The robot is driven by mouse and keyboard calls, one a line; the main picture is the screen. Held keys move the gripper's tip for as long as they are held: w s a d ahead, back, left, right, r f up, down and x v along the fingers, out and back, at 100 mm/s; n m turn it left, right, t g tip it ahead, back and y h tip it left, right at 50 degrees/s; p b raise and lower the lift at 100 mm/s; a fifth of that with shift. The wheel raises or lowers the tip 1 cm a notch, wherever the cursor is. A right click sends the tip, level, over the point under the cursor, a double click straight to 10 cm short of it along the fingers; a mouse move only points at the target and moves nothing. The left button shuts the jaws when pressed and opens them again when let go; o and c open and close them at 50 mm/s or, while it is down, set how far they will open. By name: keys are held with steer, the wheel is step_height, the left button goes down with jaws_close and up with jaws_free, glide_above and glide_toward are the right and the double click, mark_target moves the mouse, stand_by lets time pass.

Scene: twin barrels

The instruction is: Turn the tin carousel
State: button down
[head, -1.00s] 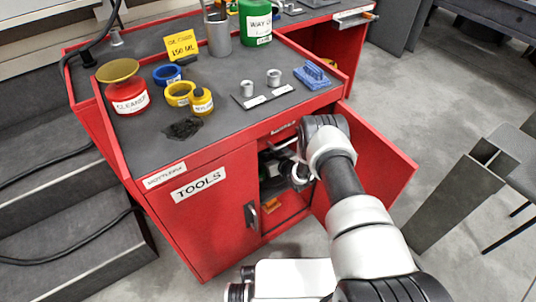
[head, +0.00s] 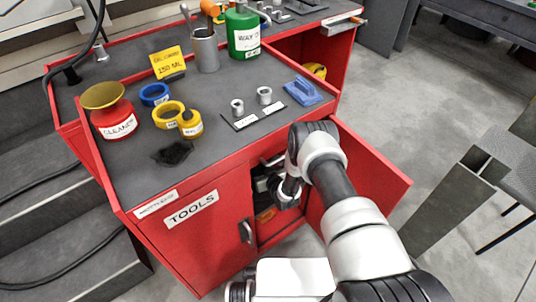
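I cannot make out a tin carousel for certain. The red tool cabinet (head: 150,232) has its right door (head: 365,175) swung open and its left door, labelled TOOLS, shut. My arm reaches over from the lower right and bends down at the cabinet's opening. My gripper (head: 287,194) is a dark shape at the mouth of that opening, and its fingertips cannot be made out. Grey shapes (head: 265,178) and an orange item (head: 265,215) show inside, left of and below my gripper. Much of the interior is hidden by the arm, the worktop and the shut door.
A dark metal frame (head: 450,195) stands at right. Open floor (head: 440,85) lies beyond the open door.

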steer(key=shift+w+a+m+h, duration=0.1)
steer(key=shift+a+m+h, duration=0.05)
steer(key=shift+m+h, duration=0.45)
steer(key=shift+a+m+t+h+b, duration=0.1)
steer(key=shift+m+t+h+b, duration=0.3)
steer(key=shift+b, duration=0.1)
steer(key=shift+m+h, duration=0.6)
steer(key=shift+h, duration=0.3)
steer(key=shift+s, duration=0.2)
steer(key=c, duration=1.5)
jaws_free()
steer(key=shift+o, duration=0.2)
